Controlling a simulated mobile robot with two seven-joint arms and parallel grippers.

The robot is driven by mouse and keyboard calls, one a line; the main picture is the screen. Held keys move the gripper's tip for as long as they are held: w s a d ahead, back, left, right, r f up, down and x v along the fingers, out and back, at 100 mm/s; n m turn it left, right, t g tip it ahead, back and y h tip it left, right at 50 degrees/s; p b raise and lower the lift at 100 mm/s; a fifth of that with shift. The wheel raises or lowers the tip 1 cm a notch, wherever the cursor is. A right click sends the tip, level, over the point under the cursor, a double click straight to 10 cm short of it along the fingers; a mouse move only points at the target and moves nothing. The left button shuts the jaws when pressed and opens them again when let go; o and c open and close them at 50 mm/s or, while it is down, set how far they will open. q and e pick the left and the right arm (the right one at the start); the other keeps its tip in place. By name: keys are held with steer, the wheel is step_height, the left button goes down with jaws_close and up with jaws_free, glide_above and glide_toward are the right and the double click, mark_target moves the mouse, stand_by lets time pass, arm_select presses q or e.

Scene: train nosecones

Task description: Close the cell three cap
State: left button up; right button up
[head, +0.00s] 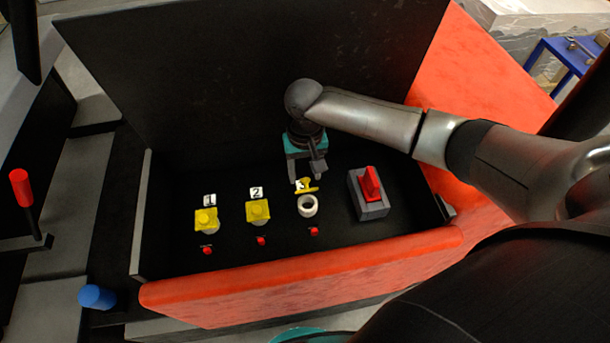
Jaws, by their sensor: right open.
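The cell three cap (311,187) is yellow and stands open at the back of the third cell (308,206), partly over the label "3". The cell's round white rim and dark opening show uncovered. My right gripper (307,174), with a teal band, reaches down just behind the cap. It is open, with nothing seen between its fingers. I cannot tell whether a finger touches the cap. My left gripper is not in view.
The yellow caps of cell one (206,218) and cell two (258,210) are shut. Small red buttons (314,232) lie in front of the cells. A red switch on a grey block (369,188) stands to the right. A raised black lid (250,70) rises behind, and an orange rim (300,275) runs along the front.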

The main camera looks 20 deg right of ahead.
steer(key=shift+f, duration=0.55)
jaws_close()
